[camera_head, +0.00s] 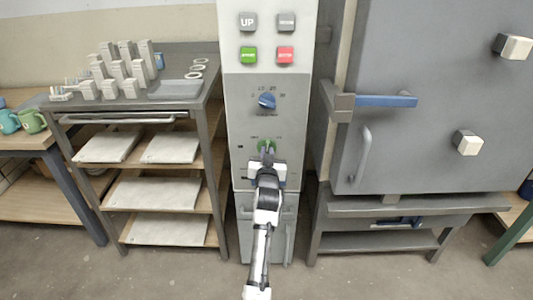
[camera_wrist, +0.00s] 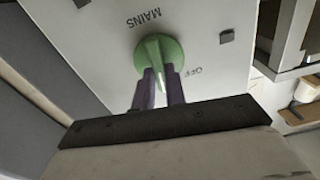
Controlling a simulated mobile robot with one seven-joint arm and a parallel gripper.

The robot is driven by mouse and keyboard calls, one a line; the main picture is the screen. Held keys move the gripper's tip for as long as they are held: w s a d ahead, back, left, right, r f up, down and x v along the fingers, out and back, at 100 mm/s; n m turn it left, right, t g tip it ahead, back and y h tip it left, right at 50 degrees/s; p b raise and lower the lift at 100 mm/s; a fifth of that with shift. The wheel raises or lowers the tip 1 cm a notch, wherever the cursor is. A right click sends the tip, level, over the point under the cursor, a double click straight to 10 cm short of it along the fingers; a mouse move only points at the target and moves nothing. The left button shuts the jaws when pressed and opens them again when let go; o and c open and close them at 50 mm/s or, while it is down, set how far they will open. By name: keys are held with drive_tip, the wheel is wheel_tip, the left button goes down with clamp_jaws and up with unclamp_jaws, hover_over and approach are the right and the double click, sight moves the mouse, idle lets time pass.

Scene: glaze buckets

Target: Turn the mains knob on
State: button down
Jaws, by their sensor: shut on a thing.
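The mains knob (camera_head: 264,143) is green and round, low on the front of the pale control column (camera_head: 236,110). In the wrist view the knob (camera_wrist: 144,50) shows a raised grip ridge, with the words MAINS and OFF printed near it. My gripper (camera_head: 267,153) reaches up to the knob from below. In the wrist view its two dark fingers (camera_wrist: 161,76) stand one on each side of the ridge and are shut on it. The fingers hide part of the knob, and I cannot read clearly which mark it points at.
A blue dial (camera_head: 267,100) sits above the knob, below several buttons, including a green one (camera_head: 248,54) and a red one (camera_head: 285,54). A shelf rack (camera_head: 213,130) stands on the left. A large grey kiln door (camera_head: 430,100) with a handle stands close on the right.

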drive_tip(key=m, duration=0.4)
drive_tip(key=shift+d+p, duration=0.15)
drive_tip(key=shift+p, duration=0.15)
drive_tip(key=shift+f+m, duration=0.1)
drive_tip(key=shift+m, duration=1.7)
drive_tip(key=c, duration=1.4)
unclamp_jaws()
drive_tip(key=shift+c, duration=0.2)
drive_tip(key=shift+d, duration=0.1)
drive_tip(key=shift+s, duration=0.1)
drive_tip(key=s+b, duration=0.1)
drive_tip(key=s, duration=1.2)
drive_tip(key=shift+s, duration=0.3)
